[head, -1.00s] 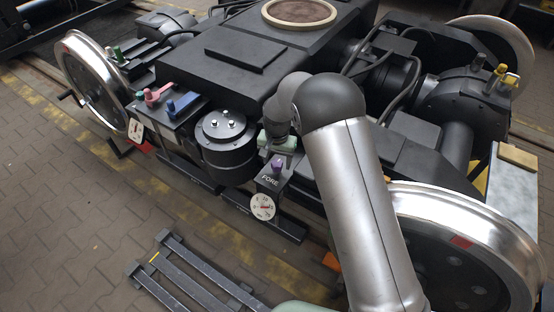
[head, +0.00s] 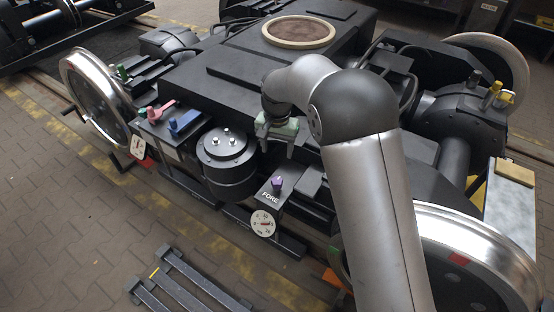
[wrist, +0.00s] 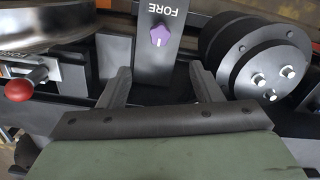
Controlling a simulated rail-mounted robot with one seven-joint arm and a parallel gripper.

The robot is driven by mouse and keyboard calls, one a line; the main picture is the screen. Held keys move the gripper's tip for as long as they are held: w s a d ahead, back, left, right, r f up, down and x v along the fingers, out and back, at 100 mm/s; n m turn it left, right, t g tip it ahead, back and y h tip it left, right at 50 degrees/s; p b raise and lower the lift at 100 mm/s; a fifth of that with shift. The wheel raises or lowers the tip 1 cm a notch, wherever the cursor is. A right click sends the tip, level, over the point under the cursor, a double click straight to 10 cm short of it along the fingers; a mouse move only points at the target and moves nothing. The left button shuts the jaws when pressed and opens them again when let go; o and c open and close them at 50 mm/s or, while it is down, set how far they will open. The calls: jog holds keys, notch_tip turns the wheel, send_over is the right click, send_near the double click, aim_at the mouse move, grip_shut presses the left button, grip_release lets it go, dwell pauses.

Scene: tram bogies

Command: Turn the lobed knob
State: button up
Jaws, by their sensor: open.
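The lobed knob (head: 277,183) is purple and sits on top of a dark box marked FORE, above a round white dial (head: 263,223). In the wrist view the purple lobed knob (wrist: 160,35) stands upper middle, with a pale mark on it, beside the FORE lettering. My gripper (head: 276,150) is above and behind the box in the head view, pointing down. In the wrist view its two grey fingers (wrist: 158,80) are spread apart with nothing between them. The knob lies beyond the fingertips, roughly centred between them, and does not touch them.
A dark cylinder with silver studs (head: 226,148) stands left of the FORE box. Pink and blue levers (head: 184,121) are further left. A red ball-ended handle (wrist: 20,89) is at left in the wrist view. A large steel wheel (head: 470,235) stands at right.

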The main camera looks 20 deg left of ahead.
jog(key=shift+r, duration=1.7)
jog(key=s+d+r+p, duration=0.4)
jog(key=d+r, duration=0.4)
jog(key=d, duration=0.1)
jog(key=s+d+r+p, duration=0.4)
jog(key=d+r+p, duration=0.1)
jog(key=d+r, duration=0.35)
jog(key=s+d+r+p, duration=0.3)
jog(key=s+d, duration=0.4)
jog(key=s, duration=0.2)
jog(key=s+d+r+p, duration=0.2)
jog(key=s+d+p, duration=0.2)
jog(key=s+d, duration=0.3)
jog(key=s, duration=0.3)
jog(key=shift+s+r+n, duration=0.3)
jog(key=shift+r, duration=0.1)
